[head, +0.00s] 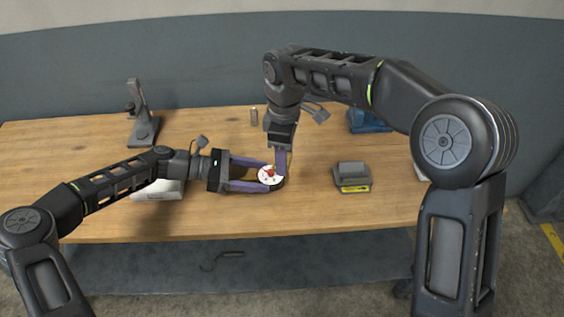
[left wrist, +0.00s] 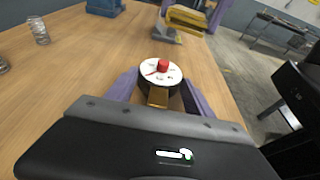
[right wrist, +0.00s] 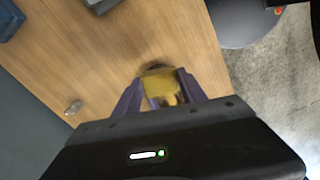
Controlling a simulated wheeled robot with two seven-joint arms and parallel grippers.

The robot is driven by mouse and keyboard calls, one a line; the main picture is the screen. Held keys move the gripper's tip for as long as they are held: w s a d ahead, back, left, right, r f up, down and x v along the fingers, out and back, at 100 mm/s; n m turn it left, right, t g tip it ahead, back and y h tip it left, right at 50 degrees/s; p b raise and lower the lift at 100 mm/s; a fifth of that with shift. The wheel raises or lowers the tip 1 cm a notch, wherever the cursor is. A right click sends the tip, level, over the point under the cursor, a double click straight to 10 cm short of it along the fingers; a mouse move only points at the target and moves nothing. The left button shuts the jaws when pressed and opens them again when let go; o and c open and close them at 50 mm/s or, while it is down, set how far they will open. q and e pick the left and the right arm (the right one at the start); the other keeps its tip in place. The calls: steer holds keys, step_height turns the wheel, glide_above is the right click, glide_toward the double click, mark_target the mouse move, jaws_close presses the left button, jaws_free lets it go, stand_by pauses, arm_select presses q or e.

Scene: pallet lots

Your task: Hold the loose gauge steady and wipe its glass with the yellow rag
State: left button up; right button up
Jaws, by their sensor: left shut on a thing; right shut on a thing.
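The loose gauge (head: 271,176) has a white round face with a red centre, a dark rim and a brass stem. My left gripper (head: 262,180) is shut on it from the left and holds it face up over the table's front part. The gauge also shows in the left wrist view (left wrist: 160,78). My right gripper (head: 279,160) points down just above the gauge. It is shut on the yellow rag (right wrist: 160,84), which also shows in the left wrist view (left wrist: 187,18), above and beyond the gauge's face. Any contact between rag and glass cannot be made out.
A grey box with a yellow label (head: 352,178) stands to the right on the wooden table (head: 200,222). A grey stand (head: 143,125) is at the back left, a small glass jar (head: 254,116) at the back, a blue thing (head: 367,121) at the back right. A pale object (head: 158,190) lies under my left arm.

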arm_select(q)
steer(key=o, duration=1.7)
steer(key=shift+a, duration=0.1)
steer(key=v, duration=1.1)
steer(key=shift+a+r, duration=0.1)
steer(key=shift+a, duration=0.3)
steer(key=shift+r, duration=0.15)
arm_select(e)
steer(key=shift+r, duration=0.1)
